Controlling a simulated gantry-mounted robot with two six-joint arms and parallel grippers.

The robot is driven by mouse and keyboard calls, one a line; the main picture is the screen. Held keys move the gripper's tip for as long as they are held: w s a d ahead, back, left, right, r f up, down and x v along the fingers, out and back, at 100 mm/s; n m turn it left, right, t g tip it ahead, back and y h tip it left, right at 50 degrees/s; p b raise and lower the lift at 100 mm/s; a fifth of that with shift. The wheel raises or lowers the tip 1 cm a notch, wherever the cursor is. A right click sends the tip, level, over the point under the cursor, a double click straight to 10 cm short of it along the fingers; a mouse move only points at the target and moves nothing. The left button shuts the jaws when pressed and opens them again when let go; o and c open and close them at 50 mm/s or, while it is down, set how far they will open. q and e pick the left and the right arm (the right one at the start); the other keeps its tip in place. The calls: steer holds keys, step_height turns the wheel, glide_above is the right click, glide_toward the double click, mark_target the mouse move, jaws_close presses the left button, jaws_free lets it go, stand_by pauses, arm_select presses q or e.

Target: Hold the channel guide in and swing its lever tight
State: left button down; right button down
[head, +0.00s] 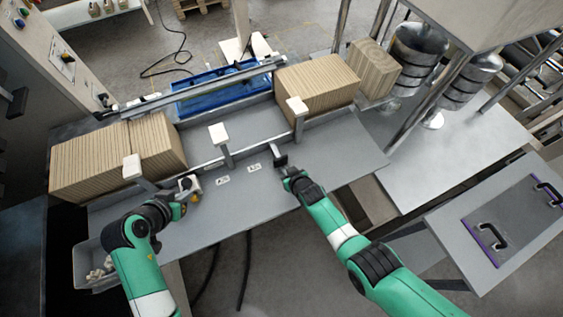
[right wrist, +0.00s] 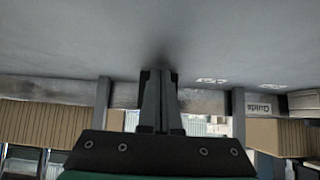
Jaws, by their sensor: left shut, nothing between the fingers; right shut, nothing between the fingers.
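The channel guide appears to be the long grey rail (head: 255,142) along the front of the stacks; it crosses the right wrist view too (right wrist: 60,90), where a "Guide" label (right wrist: 263,104) shows. Three white-capped uprights stand along it: left (head: 132,165), middle (head: 218,134) and right (head: 297,105). I cannot tell which one is the lever. My left gripper (head: 190,186) is shut and empty, low over the deck near the left upright, partly hidden by its own wrist. My right gripper (head: 280,158) is shut and empty, in front of the rail; it shows in the right wrist view (right wrist: 160,78).
Kraft stacks stand behind the rail at left (head: 120,150) and right (head: 317,84), with a blue tray (head: 215,92) between and beyond. Two small labels (head: 222,180) (head: 253,167) lie on the grey deck (head: 330,150). A bin (head: 97,265) hangs at lower left. The front deck is mostly clear.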

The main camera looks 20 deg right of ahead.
stand_by(0.6)
steer(key=shift+s, duration=4.05)
arm_select(q)
step_height(320, 180, up, 9)
steer(key=s, duration=0.2)
arm_select(e)
steer(key=shift+w+r, duration=0.1)
